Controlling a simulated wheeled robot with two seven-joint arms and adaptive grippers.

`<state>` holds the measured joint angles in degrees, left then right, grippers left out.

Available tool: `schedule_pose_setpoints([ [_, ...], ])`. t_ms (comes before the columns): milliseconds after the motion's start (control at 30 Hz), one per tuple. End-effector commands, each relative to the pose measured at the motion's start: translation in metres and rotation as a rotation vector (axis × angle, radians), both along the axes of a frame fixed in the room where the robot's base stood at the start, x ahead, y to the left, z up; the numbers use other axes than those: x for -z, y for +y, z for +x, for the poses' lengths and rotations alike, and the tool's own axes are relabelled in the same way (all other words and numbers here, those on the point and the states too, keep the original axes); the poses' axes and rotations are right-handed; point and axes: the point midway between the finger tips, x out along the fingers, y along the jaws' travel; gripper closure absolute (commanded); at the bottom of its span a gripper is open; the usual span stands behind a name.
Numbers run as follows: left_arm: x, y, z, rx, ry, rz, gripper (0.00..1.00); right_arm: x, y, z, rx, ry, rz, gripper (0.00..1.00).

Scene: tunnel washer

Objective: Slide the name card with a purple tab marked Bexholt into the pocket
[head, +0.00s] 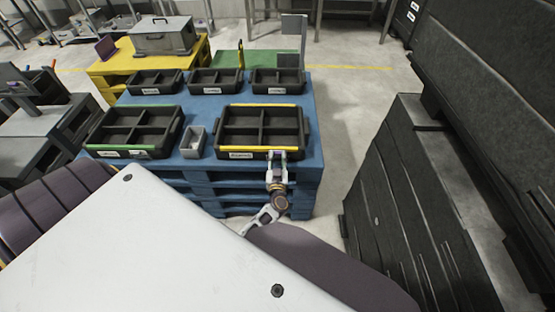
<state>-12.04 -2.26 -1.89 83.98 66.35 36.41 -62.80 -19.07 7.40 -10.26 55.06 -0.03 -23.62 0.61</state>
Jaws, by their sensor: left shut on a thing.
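My left gripper (277,156) is at the front wall of the black tray with yellow edges (291,124), toward its right end. It is shut on a thin thing that seems to be the name card, mostly hidden by the fingers. I cannot make out a purple tab or the word Bexholt. A white label (240,155) with unreadable text is on the tray's front wall, left of the gripper. I cannot tell which part is the pocket. My right gripper is not in view.
A blue pallet stack (255,180) carries the trays. A green-edged tray (150,153) and a small grey bin (192,142) stand left of the yellow-edged one. Several labelled trays (277,90) line the back. Dark panelled blocks (405,200) rise at right, with open floor (345,110) between.

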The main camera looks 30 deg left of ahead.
Motion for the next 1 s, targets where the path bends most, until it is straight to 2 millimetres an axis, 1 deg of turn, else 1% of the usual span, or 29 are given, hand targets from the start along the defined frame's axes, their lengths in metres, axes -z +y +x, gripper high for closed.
schedule_pose_setpoints([
  [1000,0.0084,0.0000,0.0000,0.000,-0.001,-0.001,0.82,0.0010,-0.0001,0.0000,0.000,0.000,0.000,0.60],
])
